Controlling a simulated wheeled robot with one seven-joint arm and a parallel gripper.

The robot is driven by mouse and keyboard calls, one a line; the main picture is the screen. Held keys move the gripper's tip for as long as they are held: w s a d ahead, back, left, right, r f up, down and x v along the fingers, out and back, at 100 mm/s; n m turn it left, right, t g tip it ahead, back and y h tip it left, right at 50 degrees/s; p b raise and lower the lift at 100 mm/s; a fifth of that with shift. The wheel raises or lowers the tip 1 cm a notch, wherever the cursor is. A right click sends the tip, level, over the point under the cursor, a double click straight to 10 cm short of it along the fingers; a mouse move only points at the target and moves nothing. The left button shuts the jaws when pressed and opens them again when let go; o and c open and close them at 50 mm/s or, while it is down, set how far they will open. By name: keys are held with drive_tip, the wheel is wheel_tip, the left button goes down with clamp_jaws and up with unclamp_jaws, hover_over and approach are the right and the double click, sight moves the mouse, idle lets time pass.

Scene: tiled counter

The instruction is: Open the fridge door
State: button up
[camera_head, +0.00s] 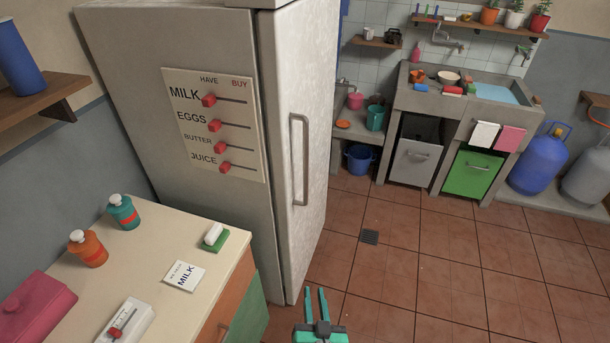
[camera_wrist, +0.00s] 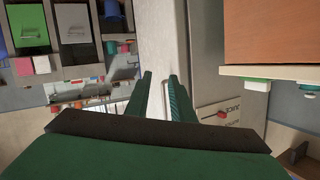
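The fridge has a grey side (camera_head: 170,60) and a whitish front door (camera_head: 300,90). The door looks shut, flush with the body along its seam. A long vertical metal handle (camera_head: 305,160) is on the door near its left edge. My gripper (camera_head: 315,292) is low in front of the fridge, below the handle and apart from it in the head view. Its two teal fingers are spread with nothing held. In the wrist view my gripper (camera_wrist: 160,78) points along the pale door (camera_wrist: 155,35); a thin pale bar, probably the handle, shows partly between the fingers.
A cream counter (camera_head: 150,245) with bottles and a milk card (camera_head: 184,276) stands left of the fridge, its orange drawer side close to my gripper. Tiled floor (camera_head: 400,270) in front and right of the fridge is clear. A sink unit (camera_head: 455,105) stands at the back.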

drive_tip(key=w+d+r+n+y, duration=0.2)
drive_tip(key=w+r+n+y, duration=0.25)
drive_tip(key=w+r, duration=1.1)
drive_tip(key=w+d+r+n+y, duration=0.1)
drive_tip(key=w+r+n+y, duration=0.2)
drive_tip(key=r, duration=0.5)
drive_tip(key=w+d+r+n+y, duration=0.15)
drive_tip(key=w+r, duration=0.25)
drive_tip(key=r, duration=0.4)
drive_tip(key=x, duration=1.1)
drive_tip(key=shift+s+a+f+g+y, duration=0.2)
drive_tip(key=shift+a+f+g+y, duration=0.1)
drive_tip(key=shift+a+g, duration=0.1)
drive_tip(key=shift+d, duration=0.1)
clamp_jaws()
